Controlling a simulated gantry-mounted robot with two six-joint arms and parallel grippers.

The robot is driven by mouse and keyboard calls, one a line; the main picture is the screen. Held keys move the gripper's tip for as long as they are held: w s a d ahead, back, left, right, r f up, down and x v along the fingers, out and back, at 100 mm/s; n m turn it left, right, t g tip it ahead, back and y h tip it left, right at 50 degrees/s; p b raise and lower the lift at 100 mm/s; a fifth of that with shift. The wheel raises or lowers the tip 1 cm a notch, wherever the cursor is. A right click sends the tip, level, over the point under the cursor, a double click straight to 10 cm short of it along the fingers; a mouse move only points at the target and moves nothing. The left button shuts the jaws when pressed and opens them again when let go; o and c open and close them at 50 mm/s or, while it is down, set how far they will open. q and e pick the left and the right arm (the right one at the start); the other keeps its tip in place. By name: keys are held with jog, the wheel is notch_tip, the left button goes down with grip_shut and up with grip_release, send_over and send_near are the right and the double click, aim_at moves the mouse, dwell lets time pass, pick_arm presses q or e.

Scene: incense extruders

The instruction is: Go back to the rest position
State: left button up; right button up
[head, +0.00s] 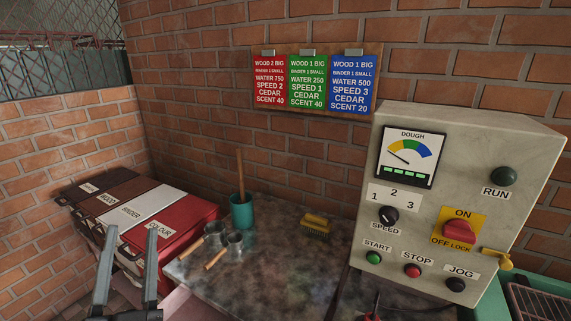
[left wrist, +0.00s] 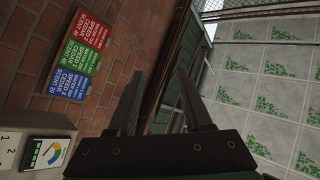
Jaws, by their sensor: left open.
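My left gripper (head: 128,255) is at the lower left in the head view, its two dark fingers pointing up and apart with nothing between them. It stands in front of the bins with labelled lids (head: 135,213). In the left wrist view the left gripper (left wrist: 160,95) is also open and empty, with the brick wall behind it and the control panel at the lower left edge. My right gripper does not show in either view.
A stone-topped table (head: 265,270) carries two metal scoops (head: 215,238), a teal cup (head: 242,212) with a wooden stick, and a yellow brush (head: 316,224). A control cabinet (head: 465,200) stands at the right. Recipe cards (head: 307,83) hang on the brick wall.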

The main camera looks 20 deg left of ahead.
pick_arm(q)
jog(key=s+d+r+t+h+p, duration=0.15)
jog(key=d+r+h, duration=0.3)
jog(key=r, duration=0.45)
jog(key=s+d+r+t+h+p, duration=0.1)
jog(key=d+r+t+h+p, duration=0.2)
jog(key=r+h, duration=0.35)
jog(key=s+d+r+t+h+p, duration=0.2)
jog(key=d+r+h, duration=0.1)
jog(key=r, duration=0.7)
notch_tip(320, 180, up, 34)
jog(key=p, duration=3.3)
jog(key=shift+w+p, duration=0.15)
jog(key=shift+p, duration=0.25)
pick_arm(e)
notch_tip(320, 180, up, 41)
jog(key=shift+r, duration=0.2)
pick_arm(q)
jog(key=shift+d, duration=0.1)
notch_tip(320, 180, down, 60)
jog(key=b, duration=6)
jog(key=shift+f+b, duration=0.25)
jog(key=shift+b, duration=0.1)
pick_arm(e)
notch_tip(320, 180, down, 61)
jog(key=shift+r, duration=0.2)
